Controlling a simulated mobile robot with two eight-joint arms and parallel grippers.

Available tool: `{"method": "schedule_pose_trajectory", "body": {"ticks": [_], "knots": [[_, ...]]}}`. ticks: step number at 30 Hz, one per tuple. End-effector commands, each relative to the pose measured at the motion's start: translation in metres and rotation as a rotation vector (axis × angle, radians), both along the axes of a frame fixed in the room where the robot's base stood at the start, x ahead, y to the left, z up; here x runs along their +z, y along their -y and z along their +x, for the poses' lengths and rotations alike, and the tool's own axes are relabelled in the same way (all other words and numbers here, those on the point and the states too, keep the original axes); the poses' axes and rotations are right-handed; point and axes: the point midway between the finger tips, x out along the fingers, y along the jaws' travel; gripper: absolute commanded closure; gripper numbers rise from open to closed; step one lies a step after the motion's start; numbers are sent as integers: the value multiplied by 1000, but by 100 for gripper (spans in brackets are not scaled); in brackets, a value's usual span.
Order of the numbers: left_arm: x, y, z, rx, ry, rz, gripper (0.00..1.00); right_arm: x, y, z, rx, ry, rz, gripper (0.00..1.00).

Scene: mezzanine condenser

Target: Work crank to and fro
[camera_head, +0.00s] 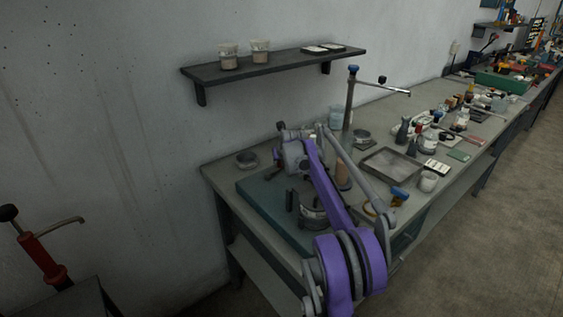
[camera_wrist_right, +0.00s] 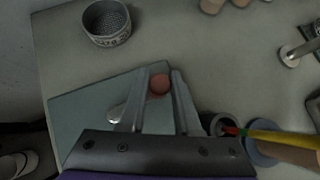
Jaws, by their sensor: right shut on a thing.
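The crank's round reddish-brown knob (camera_wrist_right: 159,84) sits between the fingertips of my right gripper (camera_wrist_right: 161,76) in the right wrist view. The gripper is shut on this knob. A pale metal crank arm (camera_wrist_right: 118,112) shows beside the left finger, over the grey-green base plate (camera_wrist_right: 80,112). In the head view my purple right arm reaches over the bench, with its gripper (camera_head: 284,133) above the green plate (camera_head: 252,190). The crank is hidden behind the arm there. My left gripper is not in view.
A round tin (camera_wrist_right: 107,22) stands behind the plate in the wrist view. A shelf (camera_head: 270,66) hangs on the wall.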

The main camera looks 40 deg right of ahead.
Motion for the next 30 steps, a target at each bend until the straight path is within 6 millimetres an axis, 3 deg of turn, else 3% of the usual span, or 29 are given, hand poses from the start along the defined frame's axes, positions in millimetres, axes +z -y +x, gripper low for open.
{"method": "schedule_pose_trajectory", "body": {"ticks": [19,20,24,30], "knots": [[1,0,0,0,0,0,1,0,1,5,-8,-1,2,100],[1,0,0,0,0,0,1,0,1,5,-8,-1,2,65],[1,0,0,0,0,0,1,0,1,5,-8,-1,1,40],[1,0,0,0,0,0,1,0,1,5,-8,-1,0,38]]}}
